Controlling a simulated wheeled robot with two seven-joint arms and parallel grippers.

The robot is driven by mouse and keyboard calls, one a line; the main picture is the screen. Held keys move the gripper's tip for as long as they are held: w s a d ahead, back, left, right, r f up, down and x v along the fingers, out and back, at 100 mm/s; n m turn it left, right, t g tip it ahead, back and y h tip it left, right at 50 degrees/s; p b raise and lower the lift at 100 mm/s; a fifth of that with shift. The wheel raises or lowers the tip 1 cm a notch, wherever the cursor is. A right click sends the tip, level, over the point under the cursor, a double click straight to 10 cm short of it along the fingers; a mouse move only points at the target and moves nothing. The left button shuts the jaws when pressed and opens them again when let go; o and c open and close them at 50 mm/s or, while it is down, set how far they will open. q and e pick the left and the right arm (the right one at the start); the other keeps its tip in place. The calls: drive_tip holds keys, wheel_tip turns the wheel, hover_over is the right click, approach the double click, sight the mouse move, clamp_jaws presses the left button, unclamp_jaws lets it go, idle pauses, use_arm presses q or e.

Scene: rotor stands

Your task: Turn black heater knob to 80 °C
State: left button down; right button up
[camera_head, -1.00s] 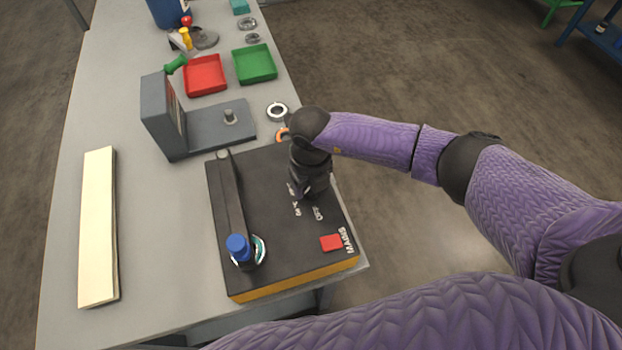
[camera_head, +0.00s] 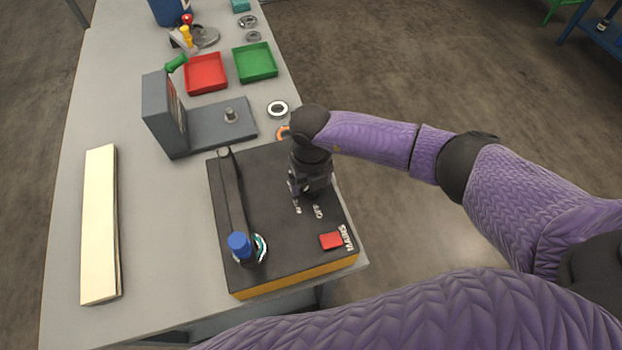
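The black heater box (camera_head: 280,240) with an orange lower edge sits at the near end of the table. My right gripper (camera_head: 308,188) points down over the right part of its top, above the white markings. The black heater knob is hidden under the gripper, and I cannot tell whether the fingers are closed on it. A red switch (camera_head: 331,241) lies near the "MAINS" lettering (camera_head: 346,238). My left gripper is not in view.
A black bar with a blue knob (camera_head: 239,245) runs along the box's left side. A grey stand (camera_head: 165,115), red tray (camera_head: 206,74), green tray (camera_head: 255,62) and rings (camera_head: 277,109) lie beyond. A cream block (camera_head: 100,225) lies left; the table between is clear.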

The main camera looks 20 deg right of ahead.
drive_tip(key=shift+o, duration=0.5)
drive_tip(key=shift+r, duration=0.1)
wheel_tip(320, 180, up, 10)
drive_tip(key=p, duration=0.1)
drive_tip(key=shift+f, duration=0.2)
